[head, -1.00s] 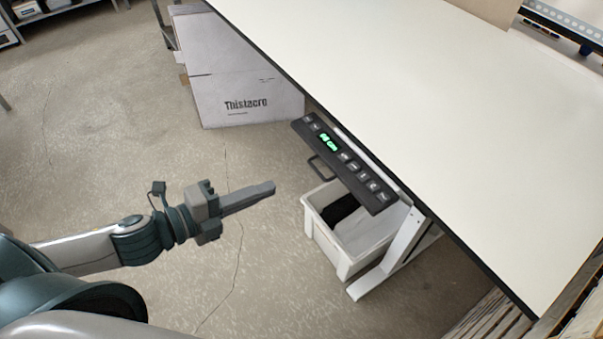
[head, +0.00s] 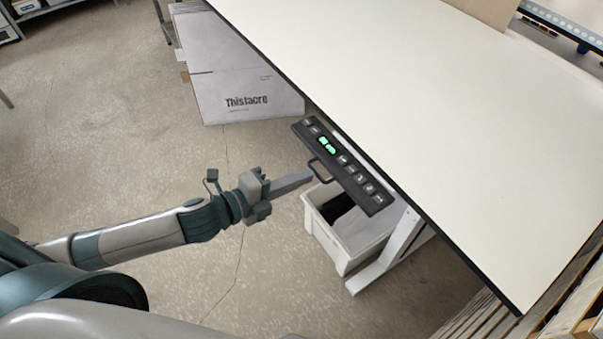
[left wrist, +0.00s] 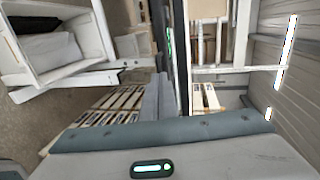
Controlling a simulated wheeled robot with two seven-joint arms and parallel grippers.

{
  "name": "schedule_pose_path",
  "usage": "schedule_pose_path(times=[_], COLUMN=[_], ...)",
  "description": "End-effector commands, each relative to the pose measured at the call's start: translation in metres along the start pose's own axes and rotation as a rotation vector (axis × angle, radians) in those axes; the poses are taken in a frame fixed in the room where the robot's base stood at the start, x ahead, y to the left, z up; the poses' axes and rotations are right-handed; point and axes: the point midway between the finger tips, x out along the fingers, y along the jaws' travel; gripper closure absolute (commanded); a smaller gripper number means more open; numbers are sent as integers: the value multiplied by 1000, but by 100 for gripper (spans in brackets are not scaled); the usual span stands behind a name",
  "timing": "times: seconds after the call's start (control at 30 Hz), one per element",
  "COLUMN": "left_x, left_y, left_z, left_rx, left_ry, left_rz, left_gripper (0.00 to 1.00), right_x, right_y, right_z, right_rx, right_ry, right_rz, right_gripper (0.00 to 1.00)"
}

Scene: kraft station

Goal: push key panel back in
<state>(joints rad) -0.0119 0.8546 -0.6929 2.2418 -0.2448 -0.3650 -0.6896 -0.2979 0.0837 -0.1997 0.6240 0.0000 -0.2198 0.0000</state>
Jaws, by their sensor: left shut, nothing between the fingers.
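The key panel (head: 355,180) is a dark slanted bar with a lit green display and a row of keys. It sticks out from under the near edge of the white tabletop (head: 420,130), with a loop handle (head: 322,178) on its near side. My left gripper (head: 308,177) is shut and empty, its fingertips pointing at the panel close to the handle. I cannot tell whether they touch.
A white bin (head: 335,250) with dark contents stands on the floor below the panel, beside the light table leg (head: 385,262). A carton (head: 245,90) stands behind, under the table. Wooden pallets (head: 480,318) lie at lower right. The floor at left is clear.

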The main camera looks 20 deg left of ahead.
Motion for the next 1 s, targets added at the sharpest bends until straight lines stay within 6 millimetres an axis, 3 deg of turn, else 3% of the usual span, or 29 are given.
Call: schedule_pose_path(times=[0.57, 1.0], left_x=[10, 81], left_y=[-2, -19], left_z=[0, -1], left_rx=[-1, -1], left_ry=[0, -1], left_rz=[-1, -2], left_gripper=[100, 100], right_x=[-4, -27], right_y=[-8, -4], right_z=[2, 2], right_rx=[2, 1], right_ry=[-4, -7], right_rz=[-8, -4], right_gripper=[69, 69])
